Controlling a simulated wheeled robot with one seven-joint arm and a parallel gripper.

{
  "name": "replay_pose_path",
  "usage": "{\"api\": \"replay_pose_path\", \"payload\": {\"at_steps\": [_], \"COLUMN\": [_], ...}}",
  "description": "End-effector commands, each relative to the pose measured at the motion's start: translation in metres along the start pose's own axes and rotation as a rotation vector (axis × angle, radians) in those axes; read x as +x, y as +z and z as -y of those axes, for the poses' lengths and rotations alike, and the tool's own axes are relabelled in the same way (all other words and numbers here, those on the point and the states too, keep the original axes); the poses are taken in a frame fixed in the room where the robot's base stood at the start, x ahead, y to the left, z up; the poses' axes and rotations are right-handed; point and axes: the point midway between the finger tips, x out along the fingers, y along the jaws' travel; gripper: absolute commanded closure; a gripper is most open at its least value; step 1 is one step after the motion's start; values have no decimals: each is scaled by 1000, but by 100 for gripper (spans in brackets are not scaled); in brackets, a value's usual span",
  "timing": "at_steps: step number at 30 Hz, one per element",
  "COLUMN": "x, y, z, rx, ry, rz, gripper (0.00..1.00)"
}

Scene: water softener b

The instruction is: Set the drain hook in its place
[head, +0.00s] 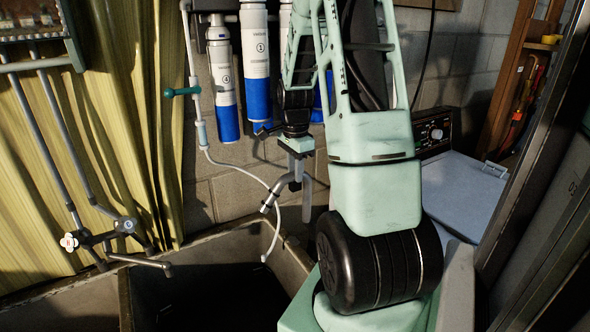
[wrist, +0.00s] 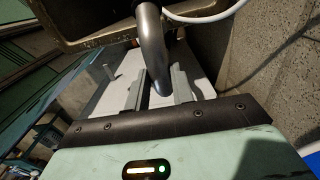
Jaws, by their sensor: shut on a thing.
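The drain hook (head: 307,204) is a grey bent tube with one leg hanging down and another slanting down to the left. It hangs from my gripper (head: 296,183) in the head view, above the back right edge of the sink. In the wrist view the grey tube of the hook (wrist: 151,48) runs between the two fingers of my gripper (wrist: 158,88), which are shut on it. A thin white hose (head: 238,168) comes down from the filters, passes close to the hook's slanted leg and hangs into the sink. I cannot tell whether they touch.
The dark sink (head: 210,297) lies below, with its rim and a tap (head: 140,260) at left. Blue-and-white filter cartridges (head: 256,60) hang on the block wall behind. A washing machine (head: 460,200) stands at right. A yellow curtain (head: 100,130) hangs at left.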

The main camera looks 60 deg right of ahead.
Motion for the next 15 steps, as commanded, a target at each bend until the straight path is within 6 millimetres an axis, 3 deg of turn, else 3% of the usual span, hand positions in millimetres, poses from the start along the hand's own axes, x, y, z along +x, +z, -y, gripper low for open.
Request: {"api": "replay_pose_path", "payload": {"at_steps": [4, 15], "x": [-2, 33], "y": [1, 1], "z": [0, 0], "rx": [-2, 0], "ry": [1, 1], "rz": [0, 0], "gripper": [100, 100]}}
